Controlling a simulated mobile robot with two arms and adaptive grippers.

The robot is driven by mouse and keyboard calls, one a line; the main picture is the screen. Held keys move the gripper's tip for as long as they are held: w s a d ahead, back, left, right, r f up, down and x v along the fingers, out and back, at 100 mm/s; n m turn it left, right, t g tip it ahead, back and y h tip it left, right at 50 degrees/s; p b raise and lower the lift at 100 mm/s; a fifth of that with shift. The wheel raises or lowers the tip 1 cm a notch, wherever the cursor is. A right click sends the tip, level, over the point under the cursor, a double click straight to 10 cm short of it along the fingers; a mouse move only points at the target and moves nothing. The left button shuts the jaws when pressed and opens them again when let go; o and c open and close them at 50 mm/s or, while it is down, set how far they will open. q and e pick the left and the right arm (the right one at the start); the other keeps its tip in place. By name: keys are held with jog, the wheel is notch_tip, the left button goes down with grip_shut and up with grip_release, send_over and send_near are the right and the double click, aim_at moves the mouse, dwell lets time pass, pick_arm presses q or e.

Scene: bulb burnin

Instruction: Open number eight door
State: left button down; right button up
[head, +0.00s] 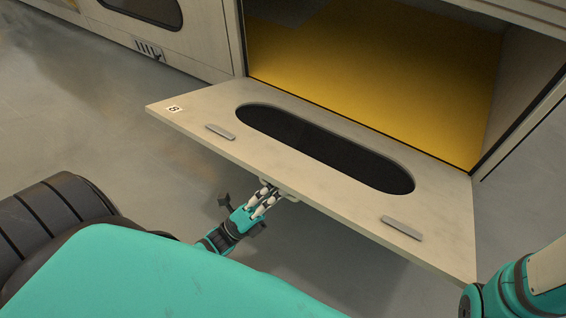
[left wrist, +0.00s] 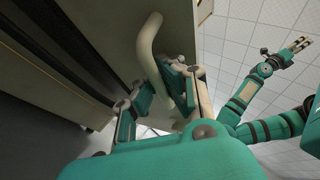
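The number eight door (head: 210,115) is a pale flap with a small "8" label (head: 174,108) at its left corner and a long dark oval window. It is swung down, lying out nearly level from the opening of its yellow-floored compartment (head: 370,80). My left gripper (head: 266,196) is at the handle (head: 289,194) on the door's outer edge. In the left wrist view, the left gripper's fingers (left wrist: 157,88) lie on both sides of the cream bar handle (left wrist: 147,45) and look closed on it. My right gripper (left wrist: 299,46) is raised, away from the door; its finger gap is unclear.
Two small grey tabs (head: 402,228) are on the door's face. A neighbouring closed panel (head: 195,35) with a dark window stands to the left. Grey floor (head: 75,110) is clear at the left. My right arm shows at the bottom right.

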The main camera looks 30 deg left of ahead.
pick_arm(q)
jog(key=shift+s+f, duration=0.2)
jog(key=shift+f, duration=0.35)
jog(key=c, duration=2)
grip_release()
jog(key=o, duration=0.6)
jog(key=v, duration=1.2)
jog(key=shift+s+a, duration=0.15)
